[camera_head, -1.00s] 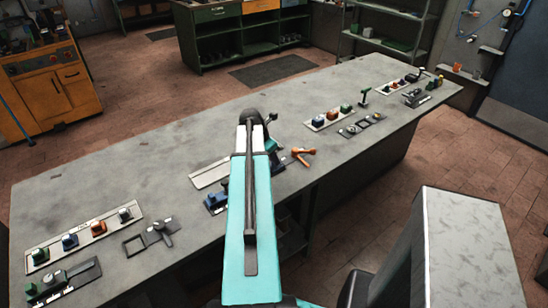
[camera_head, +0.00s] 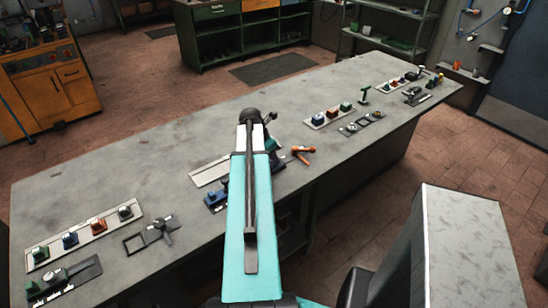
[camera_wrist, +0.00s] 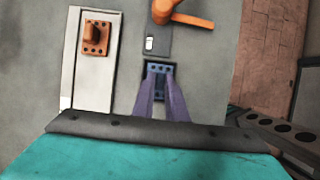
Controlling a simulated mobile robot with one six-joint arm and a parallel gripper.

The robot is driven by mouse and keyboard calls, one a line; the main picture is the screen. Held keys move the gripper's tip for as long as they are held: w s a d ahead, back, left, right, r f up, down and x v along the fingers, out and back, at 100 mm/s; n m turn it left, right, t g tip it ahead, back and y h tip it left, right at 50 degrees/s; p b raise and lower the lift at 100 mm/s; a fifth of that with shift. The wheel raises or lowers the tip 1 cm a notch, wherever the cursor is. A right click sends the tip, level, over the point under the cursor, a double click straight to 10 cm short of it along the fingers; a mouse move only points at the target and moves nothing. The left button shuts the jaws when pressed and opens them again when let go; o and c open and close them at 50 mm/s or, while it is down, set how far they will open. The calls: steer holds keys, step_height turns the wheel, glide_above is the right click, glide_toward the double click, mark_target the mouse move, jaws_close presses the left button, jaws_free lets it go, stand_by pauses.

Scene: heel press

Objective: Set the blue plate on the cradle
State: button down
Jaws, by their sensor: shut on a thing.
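In the wrist view the blue plate (camera_wrist: 160,69), dark blue with small holes, is at the tips of my gripper (camera_wrist: 161,78). The purple fingers are shut on it and cover its middle and near part. A thin dark border around the plate looks like the cradle (camera_wrist: 145,72). I cannot tell whether the plate rests in it or hovers just above. An orange-handled clamp (camera_wrist: 180,14) is just beyond, on a grey base (camera_wrist: 157,40). In the head view my arm hides gripper, plate and cradle; the orange clamp (camera_head: 302,151) shows to its right.
A pale tray (camera_wrist: 87,92) with an orange knobbed plate (camera_wrist: 95,38) lies left in the wrist view. In the head view a blue block (camera_head: 215,199) sits left of my arm. Other stations stand at both ends of the grey bench (camera_head: 110,185), with bare surface between.

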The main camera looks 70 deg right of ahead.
steer(key=shift+f, duration=0.2)
stand_by(0.3)
steer(key=c, duration=1.7)
jaws_free()
steer(key=shift+b+v, duration=1.45)
steer(key=shift+v, duration=5.45)
steer(key=shift+a, duration=0.1)
